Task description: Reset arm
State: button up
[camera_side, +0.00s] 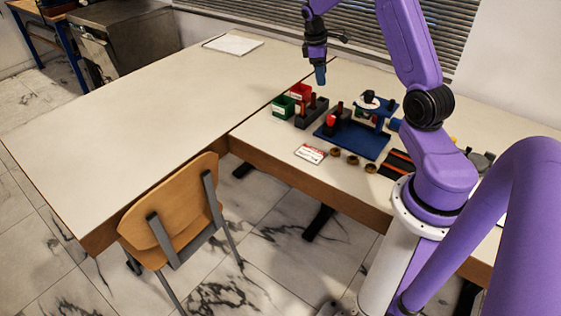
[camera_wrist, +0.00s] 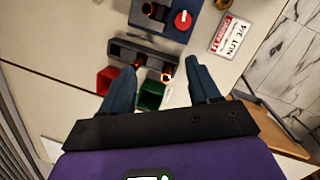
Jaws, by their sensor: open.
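My gripper (camera_side: 320,76) hangs from my purple arm above the back part of the table, over the area of the small bins. In the wrist view my gripper (camera_wrist: 160,85) shows two blue fingers spread apart with nothing between them held. Below and beyond the fingers are a green bin (camera_wrist: 151,95), a red bin (camera_wrist: 106,80) and a dark grey block (camera_wrist: 140,53) with orange-brown pegs. In the side view the green bin (camera_side: 283,107) and the red bin (camera_side: 300,91) stand beside the grey block (camera_side: 311,113). My gripper is clear of them all.
A blue fixture plate (camera_side: 352,137) with a red knob (camera_side: 331,120) stands right of the bins. A label card (camera_side: 310,153) and several brass-coloured rings (camera_side: 351,160) lie near the front edge. The left table (camera_side: 150,120) is mostly clear; a wooden chair (camera_side: 175,210) stands before it.

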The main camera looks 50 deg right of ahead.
jog(key=s+a+r+n+t, duration=0.1)
jog(key=s+a+r+n, duration=0.15)
jog(key=a, duration=1.05)
jog(key=s+a+r+n+t, duration=0.1)
jog(key=s+a+r, duration=0.25)
jog(key=a, duration=0.95)
jog(key=s+a+n+y, duration=0.1)
jog(key=s+a, duration=0.2)
jog(key=s, duration=0.4)
jog(key=s+a+n, duration=0.1)
jog(key=s+a, duration=0.2)
jog(key=s, duration=0.5)
jog(key=s+a+r+n+y, duration=0.1)
jog(key=s+a, duration=0.3)
jog(key=s, duration=0.3)
jog(key=shift+s+n+y, duration=0.15)
jog(key=shift+n+y, duration=0.15)
jog(key=shift+n, duration=0.05)
jog(key=shift+a+r, duration=0.1)
jog(key=shift+c, duration=0.3)
